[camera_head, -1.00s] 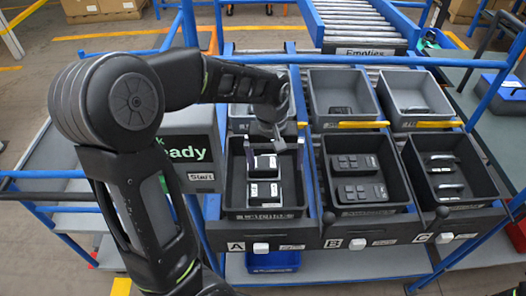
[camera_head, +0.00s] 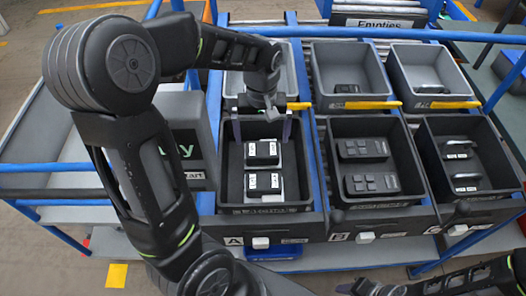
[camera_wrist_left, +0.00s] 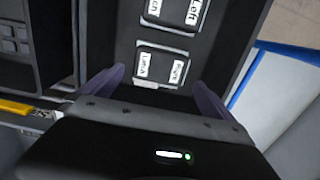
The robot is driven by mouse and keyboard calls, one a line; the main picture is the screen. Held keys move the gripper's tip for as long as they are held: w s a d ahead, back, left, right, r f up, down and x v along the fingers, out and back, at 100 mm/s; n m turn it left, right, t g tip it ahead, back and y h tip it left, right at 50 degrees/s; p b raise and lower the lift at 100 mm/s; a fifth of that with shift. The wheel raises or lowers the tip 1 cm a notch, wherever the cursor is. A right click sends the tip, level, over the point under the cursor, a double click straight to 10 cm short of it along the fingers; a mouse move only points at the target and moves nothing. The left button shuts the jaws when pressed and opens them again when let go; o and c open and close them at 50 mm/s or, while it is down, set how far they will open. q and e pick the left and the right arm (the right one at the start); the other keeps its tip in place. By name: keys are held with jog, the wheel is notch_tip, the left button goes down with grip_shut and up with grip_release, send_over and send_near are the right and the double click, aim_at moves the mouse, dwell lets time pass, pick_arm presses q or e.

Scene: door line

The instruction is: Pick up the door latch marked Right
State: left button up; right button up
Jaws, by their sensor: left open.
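Two dark door latches with white labels lie in bin A (camera_head: 309,195), one behind the other. In the left wrist view the latch closer to my gripper reads Right (camera_wrist_left: 150,50); it is the rear one in the head view (camera_head: 262,160). The other reads Left (camera_wrist_left: 178,12) and lies in front (camera_head: 263,196). My left gripper (camera_head: 262,128) is open, with its purple fingers pointing down at the back of bin A. In the wrist view its fingertips (camera_wrist_left: 158,82) are spread to either side of the Right latch, apart from it.
Bin B (camera_head: 335,203) holds dark button panels and bin C (camera_head: 430,190) holds handles. Yellow strips (camera_head: 373,105) and grey bins (camera_head: 318,85) stand behind. Bin walls and blue rails (camera_head: 312,150) border bin A closely.

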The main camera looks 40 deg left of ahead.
aim_at(263, 147)
pick_arm(q)
jog(key=shift+f, duration=0.2)
notch_tip(263, 147, down, 5)
jog(key=shift+f+p, duration=0.1)
jog(key=shift+p, duration=0.35)
jog(key=shift+c, duration=0.3)
jog(key=c, duration=1.8)
